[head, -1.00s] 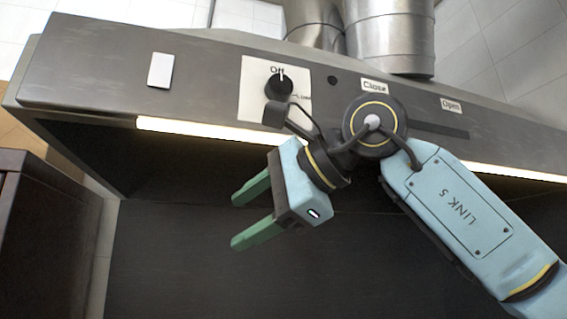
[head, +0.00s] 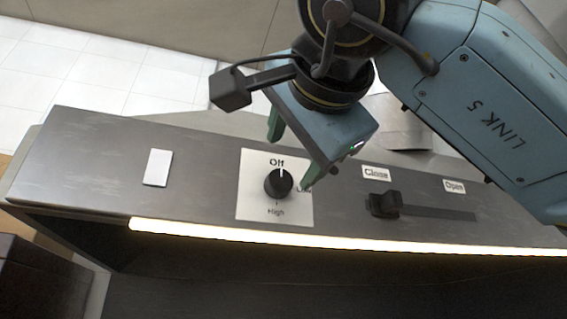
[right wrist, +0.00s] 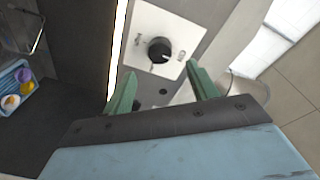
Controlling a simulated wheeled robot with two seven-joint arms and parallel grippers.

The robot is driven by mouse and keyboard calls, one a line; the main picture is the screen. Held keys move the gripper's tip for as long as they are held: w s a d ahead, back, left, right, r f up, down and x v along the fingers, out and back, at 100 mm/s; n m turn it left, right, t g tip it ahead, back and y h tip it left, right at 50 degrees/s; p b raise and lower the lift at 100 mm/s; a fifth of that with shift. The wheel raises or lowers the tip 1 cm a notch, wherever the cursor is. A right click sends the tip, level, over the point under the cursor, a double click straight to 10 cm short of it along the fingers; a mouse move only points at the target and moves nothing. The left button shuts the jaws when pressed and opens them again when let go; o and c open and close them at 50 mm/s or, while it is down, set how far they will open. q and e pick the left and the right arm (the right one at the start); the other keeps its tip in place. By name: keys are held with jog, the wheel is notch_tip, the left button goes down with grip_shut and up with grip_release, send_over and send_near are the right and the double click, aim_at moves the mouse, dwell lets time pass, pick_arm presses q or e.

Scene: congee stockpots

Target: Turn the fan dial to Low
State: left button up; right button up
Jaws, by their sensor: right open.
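The black fan dial (head: 279,184) sits on a white plate (head: 246,208) on the front of the metal hood. Its white pointer line faces up to the Off label (head: 277,162). The High label (head: 276,211) is below, and the label at the dial's right is partly hidden by a finger. My right gripper (head: 289,164) is open and empty, its green fingers above and to the right of the dial. In the right wrist view the dial (right wrist: 159,50) lies beyond and between the fingertips (right wrist: 160,68), apart from them. My left gripper is not in view.
A white switch (head: 157,167) is left of the plate. A black slider knob (head: 385,204) stands out at the right, below the Close label (head: 376,173); its slot runs toward Open (head: 454,186). A lit strip (head: 300,240) runs along the hood's lower edge.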

aim_at(282, 179)
jog(key=w+p, duration=0.1)
jog(key=w, duration=0.2)
jog(key=w+a+p, duration=0.1)
jog(key=w, duration=0.2)
jog(key=shift+w+a, duration=0.2)
jog(key=shift+w, duration=0.05)
jog(key=c, duration=1)
